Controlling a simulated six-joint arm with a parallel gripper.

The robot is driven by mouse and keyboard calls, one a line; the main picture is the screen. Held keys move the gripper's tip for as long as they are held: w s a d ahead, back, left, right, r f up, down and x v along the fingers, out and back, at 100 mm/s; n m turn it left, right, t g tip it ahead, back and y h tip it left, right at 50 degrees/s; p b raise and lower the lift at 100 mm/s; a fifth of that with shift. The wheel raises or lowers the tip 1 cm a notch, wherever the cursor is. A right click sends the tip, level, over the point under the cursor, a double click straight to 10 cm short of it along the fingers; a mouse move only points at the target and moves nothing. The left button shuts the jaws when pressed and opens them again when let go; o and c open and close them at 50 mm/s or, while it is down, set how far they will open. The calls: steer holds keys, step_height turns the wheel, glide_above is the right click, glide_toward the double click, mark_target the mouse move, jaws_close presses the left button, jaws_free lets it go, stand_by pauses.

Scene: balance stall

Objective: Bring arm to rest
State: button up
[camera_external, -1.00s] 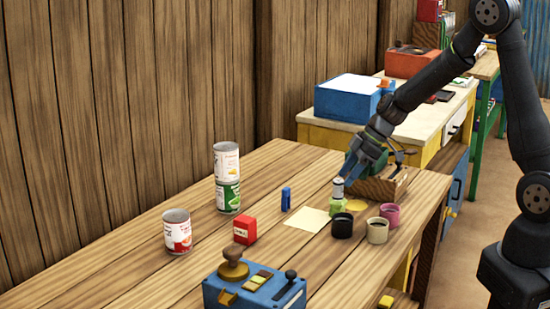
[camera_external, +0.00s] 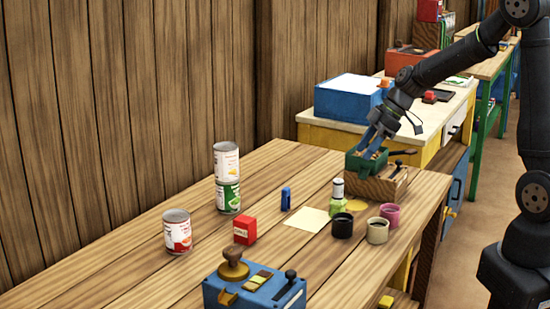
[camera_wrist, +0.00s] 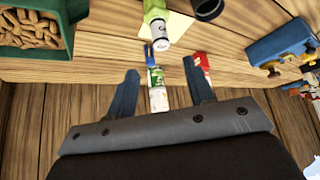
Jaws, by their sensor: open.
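My gripper (camera_external: 371,146) is open and empty, raised above the right part of the wooden table (camera_external: 150,250) in the external view. Its fingertips are over or just in front of a green box (camera_external: 366,163), and I cannot tell whether they touch it. In the wrist view my gripper (camera_wrist: 158,78) shows two blue fingers spread apart with nothing between them. A green bottle with a pale cap (camera_external: 337,200) stands upright on the table, apart from the gripper. It also shows in the wrist view (camera_wrist: 155,15).
Black (camera_external: 342,226), cream (camera_external: 377,231) and pink (camera_external: 390,214) cups stand near the bottle. Two stacked cans (camera_external: 227,178), a single can (camera_external: 177,231), a red box (camera_external: 245,230) and a blue device (camera_external: 255,292) stand further left. The green box holds brown pieces (camera_wrist: 35,28).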

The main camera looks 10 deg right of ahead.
mark_target(341, 180)
steer(key=x, duration=1.2)
steer(key=shift+f, duration=0.25)
steer(key=shift+r, duration=0.7)
